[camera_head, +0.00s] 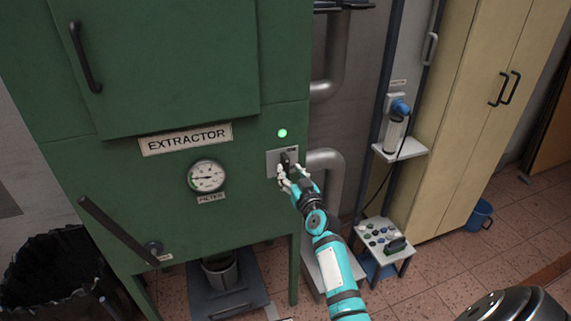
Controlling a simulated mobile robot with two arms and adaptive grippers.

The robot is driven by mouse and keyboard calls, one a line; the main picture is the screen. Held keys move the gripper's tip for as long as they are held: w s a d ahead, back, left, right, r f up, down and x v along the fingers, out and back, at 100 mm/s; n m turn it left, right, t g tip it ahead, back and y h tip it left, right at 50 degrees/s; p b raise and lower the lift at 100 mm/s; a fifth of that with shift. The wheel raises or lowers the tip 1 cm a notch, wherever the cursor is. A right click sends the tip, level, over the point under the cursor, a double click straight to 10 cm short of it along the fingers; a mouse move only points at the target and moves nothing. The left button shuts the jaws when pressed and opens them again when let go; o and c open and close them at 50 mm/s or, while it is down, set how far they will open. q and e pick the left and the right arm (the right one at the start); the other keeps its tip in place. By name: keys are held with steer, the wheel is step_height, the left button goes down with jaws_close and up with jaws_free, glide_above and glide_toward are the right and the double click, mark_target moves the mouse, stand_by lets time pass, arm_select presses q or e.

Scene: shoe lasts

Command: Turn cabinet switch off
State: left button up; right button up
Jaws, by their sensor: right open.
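The green extractor cabinet (226,180) fills the left and middle of the head view. Its switch (286,158) has a dark handle on a pale metal plate on the cabinet front. A lamp (283,133) above the plate glows green. My right gripper (284,176) is open at the lower edge of the switch plate, with its fingers close around or just below the dark handle. I cannot tell whether the fingers touch it. The fingers hide part of the plate. My left gripper is not in view.
A round gauge (206,176) and a long dark lever (118,229) are on the cabinet front. Grey pipes (325,183) run just right of it. A small stool (383,240) with several items and a beige cupboard (470,110) stand at right. A black bin (55,268) is at lower left.

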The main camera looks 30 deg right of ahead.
mark_target(287, 167)
steer(key=shift+x, duration=2.25)
jaws_close()
